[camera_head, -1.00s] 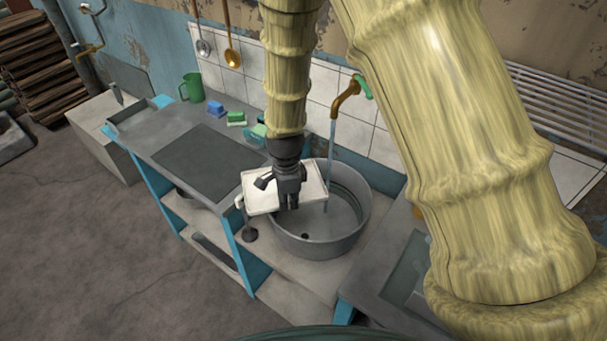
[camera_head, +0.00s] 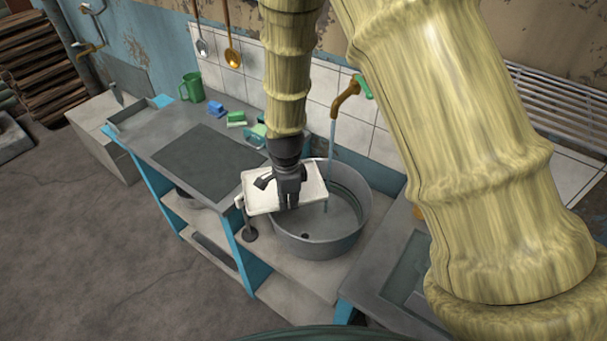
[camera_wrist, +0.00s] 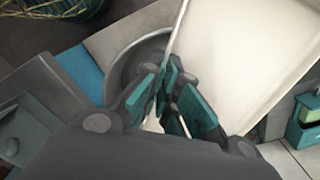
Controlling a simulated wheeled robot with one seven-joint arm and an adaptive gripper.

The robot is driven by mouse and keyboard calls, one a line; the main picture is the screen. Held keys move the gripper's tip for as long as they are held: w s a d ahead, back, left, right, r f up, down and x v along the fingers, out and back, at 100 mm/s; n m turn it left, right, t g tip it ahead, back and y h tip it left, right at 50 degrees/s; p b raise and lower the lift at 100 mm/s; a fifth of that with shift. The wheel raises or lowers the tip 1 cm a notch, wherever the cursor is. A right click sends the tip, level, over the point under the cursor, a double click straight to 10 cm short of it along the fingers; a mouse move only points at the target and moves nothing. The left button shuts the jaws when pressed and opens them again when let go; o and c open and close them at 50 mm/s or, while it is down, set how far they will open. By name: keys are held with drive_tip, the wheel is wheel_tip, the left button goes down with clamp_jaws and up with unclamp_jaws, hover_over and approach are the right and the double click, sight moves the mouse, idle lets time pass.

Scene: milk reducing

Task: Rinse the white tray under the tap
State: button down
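The white tray (camera_head: 259,199) is held over the round grey metal basin (camera_head: 318,247), near its left and back part. My gripper (camera_head: 289,202) is over the tray and hides part of it. In the wrist view, the teal-padded fingers (camera_wrist: 172,85) close around an edge of the tray (camera_wrist: 250,50). The brass tap (camera_head: 342,98) with a green handle is on the wall behind the basin. A thin water stream (camera_head: 332,140) runs down from it by the tray's right end. I cannot tell clearly whether the water hits the tray.
A grey counter with a dark panel (camera_head: 204,161) lies to the left, with a green mug (camera_head: 191,88), a blue block (camera_head: 215,108) and a green sponge (camera_head: 236,119). Two ladles hang on the tiled wall. A grey counter (camera_head: 390,270) stands right of the basin.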

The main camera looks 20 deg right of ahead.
drive_tip(key=s+a+r+p, duration=0.2)
drive_tip(key=a+r+p, duration=0.2)
drive_tip(key=shift+a, duration=0.25)
idle(0.4)
drive_tip(key=shift+s, duration=0.1)
idle(0.3)
